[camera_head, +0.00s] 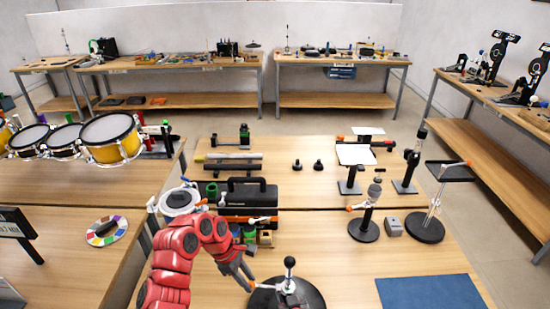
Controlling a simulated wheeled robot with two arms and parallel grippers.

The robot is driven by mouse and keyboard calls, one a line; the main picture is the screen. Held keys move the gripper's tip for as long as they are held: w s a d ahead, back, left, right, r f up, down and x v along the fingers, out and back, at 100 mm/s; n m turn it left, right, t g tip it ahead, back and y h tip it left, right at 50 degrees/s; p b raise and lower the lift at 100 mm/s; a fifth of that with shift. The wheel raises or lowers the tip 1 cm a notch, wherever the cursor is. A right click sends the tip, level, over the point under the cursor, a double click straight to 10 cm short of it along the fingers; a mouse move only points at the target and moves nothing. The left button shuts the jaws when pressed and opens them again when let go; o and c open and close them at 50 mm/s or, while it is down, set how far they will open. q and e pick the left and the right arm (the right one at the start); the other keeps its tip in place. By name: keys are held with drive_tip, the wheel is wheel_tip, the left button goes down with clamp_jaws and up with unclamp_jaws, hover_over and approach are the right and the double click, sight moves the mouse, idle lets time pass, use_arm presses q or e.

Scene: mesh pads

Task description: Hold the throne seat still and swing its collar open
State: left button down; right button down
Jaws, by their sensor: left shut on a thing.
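The throne seat (312,298) is a round black disc lying on the near table, cut off by the bottom edge of the picture. A light metal collar (285,287) sits at its middle, with a short upright rod topped by a black knob (289,262). How far the collar is open is too small to tell. My left gripper (249,286) reaches down from the left, shut on the left rim of the throne seat. My right gripper is not in view.
A black and orange toolbox (250,196) stands behind the seat. A blue mat (430,292) lies at right. Microphone stands (364,228) and a black stand (425,228) stand at back right. Yellow drums (112,138) are at left.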

use_arm(q)
drive_tip(key=shift+w, duration=0.1)
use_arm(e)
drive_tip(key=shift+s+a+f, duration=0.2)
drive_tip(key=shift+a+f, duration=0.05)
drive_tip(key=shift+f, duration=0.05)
use_arm(q)
drive_tip(key=shift+w+d, duration=0.3)
drive_tip(key=shift+w, duration=0.45)
drive_tip(key=shift+w+d, duration=0.25)
drive_tip(key=shift+w, duration=0.5)
drive_tip(key=shift+w+d, duration=0.1)
drive_tip(key=c, duration=1)
unclamp_jaws()
drive_tip(key=shift+w+d, duration=0.15)
drive_tip(key=shift+w, duration=0.05)
drive_tip(key=shift+c, duration=0.2)
drive_tip(key=o, duration=0.5)
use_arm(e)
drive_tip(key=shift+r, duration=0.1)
use_arm(q)
drive_tip(key=shift+r, duration=0.1)
